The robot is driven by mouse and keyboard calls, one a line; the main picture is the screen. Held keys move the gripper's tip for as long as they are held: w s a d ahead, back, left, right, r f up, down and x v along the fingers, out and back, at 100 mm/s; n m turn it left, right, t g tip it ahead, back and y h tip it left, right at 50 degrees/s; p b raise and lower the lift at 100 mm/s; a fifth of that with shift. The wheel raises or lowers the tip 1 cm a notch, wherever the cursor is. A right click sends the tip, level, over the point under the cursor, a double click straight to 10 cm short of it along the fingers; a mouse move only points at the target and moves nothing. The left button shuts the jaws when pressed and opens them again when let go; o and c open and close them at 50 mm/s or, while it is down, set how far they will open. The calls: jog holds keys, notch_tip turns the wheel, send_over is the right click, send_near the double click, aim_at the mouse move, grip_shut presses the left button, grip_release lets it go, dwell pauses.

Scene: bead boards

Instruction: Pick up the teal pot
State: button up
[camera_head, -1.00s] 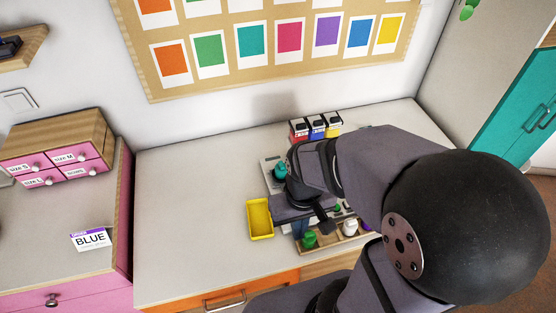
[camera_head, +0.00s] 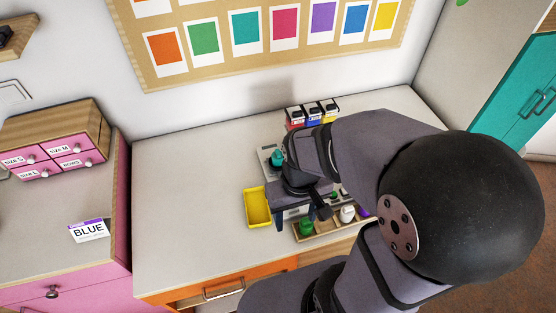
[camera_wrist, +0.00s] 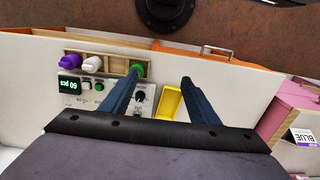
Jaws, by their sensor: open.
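The teal pot (camera_head: 277,158) stands on the grey machine (camera_head: 265,152) on the bench, seen in the head view just left of my wrist. Part of it is hidden behind my arm. I cannot make it out in the wrist view. My gripper (camera_wrist: 160,76) is open, with nothing between its two blue fingers. In the head view its fingers (camera_head: 291,215) point toward the bench's front edge, in front of the teal pot and apart from it. In the wrist view one fingertip overlaps the green pot (camera_wrist: 138,68); I cannot tell whether they touch.
A wooden rack (camera_head: 325,227) at the front edge holds green, white (camera_head: 347,213) and purple (camera_head: 363,212) pots. A yellow tray (camera_head: 257,208) lies left of my gripper. Red, blue and yellow containers (camera_head: 312,112) stand behind. The bench's left part (camera_head: 190,190) is clear.

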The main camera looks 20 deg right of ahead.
jog(key=n+b, duration=0.5)
jog(key=b, duration=0.2)
send_over(278, 152)
notch_tip(278, 152, down, 9)
jog(key=shift+a+r, duration=0.1)
jog(key=shift+a, duration=0.05)
jog(key=shift+s+f+m+p, duration=0.1)
jog(key=shift+f+m+p, duration=0.2)
jog(key=shift+f+p, duration=1.5)
jog(key=shift+f, duration=1.9)
jog(key=c, duration=1.1)
